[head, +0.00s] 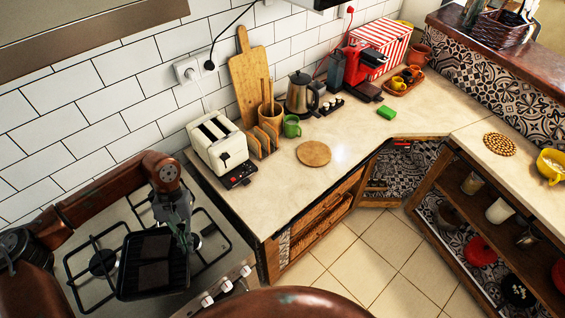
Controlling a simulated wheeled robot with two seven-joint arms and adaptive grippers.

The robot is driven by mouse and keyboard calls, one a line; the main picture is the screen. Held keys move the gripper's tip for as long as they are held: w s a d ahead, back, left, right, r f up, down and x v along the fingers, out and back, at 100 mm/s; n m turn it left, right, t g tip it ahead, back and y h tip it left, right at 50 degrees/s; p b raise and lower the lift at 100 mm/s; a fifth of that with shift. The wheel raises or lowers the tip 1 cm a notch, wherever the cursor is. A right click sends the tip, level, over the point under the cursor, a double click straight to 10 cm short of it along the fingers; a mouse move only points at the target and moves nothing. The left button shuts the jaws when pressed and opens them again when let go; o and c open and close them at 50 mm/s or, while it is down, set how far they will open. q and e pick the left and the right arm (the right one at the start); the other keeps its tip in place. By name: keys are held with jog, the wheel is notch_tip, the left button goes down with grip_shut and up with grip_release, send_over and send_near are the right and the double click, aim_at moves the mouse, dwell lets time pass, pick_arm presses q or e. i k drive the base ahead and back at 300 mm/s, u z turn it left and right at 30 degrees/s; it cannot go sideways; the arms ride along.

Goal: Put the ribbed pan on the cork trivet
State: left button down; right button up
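The ribbed pan (150,268) is black and square, and shows over the gas stove at the lower left. My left gripper (186,243) points down at the pan's right far edge, where its fingertips overlap the rim. I cannot tell if the fingers are closed on the pan, or if the pan rests on the grate or is slightly raised. The cork trivet (313,153) is a flat, round, tan disc lying bare on the counter, right of the toaster. My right gripper is not in view.
The stove (215,264) adjoins the counter (275,195). A cream toaster (217,146), toast rack (262,142), green mug (291,126) and kettle (300,95) stand behind the trivet. A green sponge (386,112) lies farther right. A woven round mat (499,144) lies on the right counter.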

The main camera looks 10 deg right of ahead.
aim_at(324, 154)
jog(key=z, duration=1.1)
jog(key=i, duration=0.95)
jog(key=z, duration=0.2)
